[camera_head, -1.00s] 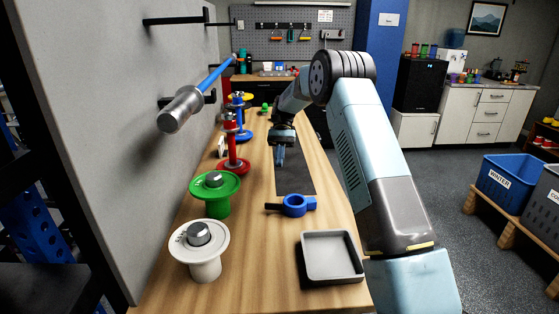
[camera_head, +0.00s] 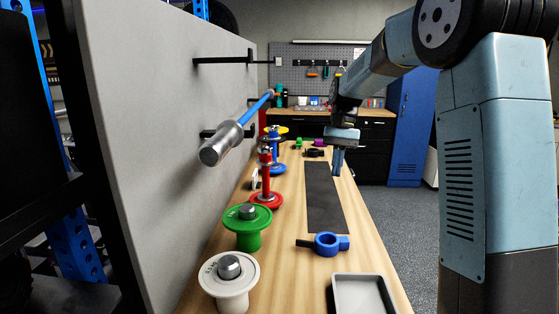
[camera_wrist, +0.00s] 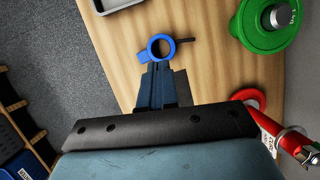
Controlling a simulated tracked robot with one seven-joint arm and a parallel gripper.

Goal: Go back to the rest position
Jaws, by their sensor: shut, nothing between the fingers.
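My gripper (camera_head: 338,165) points down over the right side of the wooden bench, beside the dark mat. Its fingers are shut with nothing between them. They also show in the wrist view (camera_wrist: 157,78), where they line up just below a blue ring clamp (camera_wrist: 142,56). In the head view the clamp (camera_head: 343,243) lies on the bench nearer the camera, apart from the gripper. My arm fills the right side of the head view.
The bench (camera_head: 287,262) holds a grey tray (camera_head: 343,282), a white spool-like piece (camera_head: 246,265), a green one (camera_head: 264,222) and a red one (camera_head: 264,202). The dark mat (camera_head: 323,200) is bare. A blue-and-steel bar (camera_head: 222,143) juts from the grey wall panel (camera_head: 160,120).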

